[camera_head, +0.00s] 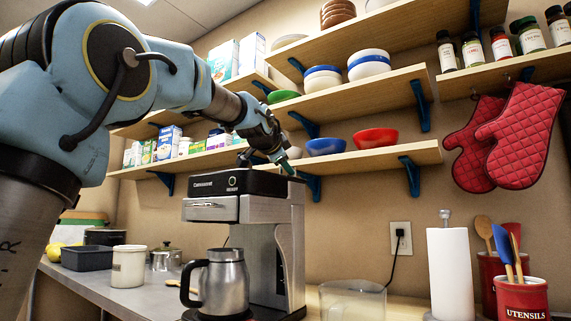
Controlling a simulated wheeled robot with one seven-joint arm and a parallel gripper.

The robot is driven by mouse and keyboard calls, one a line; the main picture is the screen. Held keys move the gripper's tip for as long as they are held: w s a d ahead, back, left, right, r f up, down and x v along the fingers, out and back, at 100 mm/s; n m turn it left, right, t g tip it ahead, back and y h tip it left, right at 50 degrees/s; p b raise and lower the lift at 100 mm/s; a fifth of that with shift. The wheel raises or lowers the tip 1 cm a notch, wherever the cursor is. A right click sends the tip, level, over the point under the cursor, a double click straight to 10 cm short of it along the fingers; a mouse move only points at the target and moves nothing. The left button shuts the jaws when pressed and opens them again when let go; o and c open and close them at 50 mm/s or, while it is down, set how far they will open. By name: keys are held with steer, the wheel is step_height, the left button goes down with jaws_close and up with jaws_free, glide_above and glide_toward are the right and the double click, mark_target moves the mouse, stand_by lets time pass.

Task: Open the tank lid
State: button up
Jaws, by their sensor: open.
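The coffee maker (270,245) stands on the counter. Its black top with the tank lid (258,182) looks closed and level. My gripper (268,160) comes down from the upper left and is right at the top of the coffee maker, over the lid's back edge. Its fingers are apart and hold nothing. Whether a fingertip touches the lid cannot be told from this view. A steel carafe (221,283) with a black handle stands under the brewing head.
Wooden shelves with a blue bowl (326,146) and a red bowl (375,138) hang close behind my gripper. A clear container (352,301), a paper towel roll (451,272) and a utensils crock (522,299) stand to the right. A white canister (128,267) stands left.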

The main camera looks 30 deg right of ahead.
jaws_close()
stand_by(1.4)
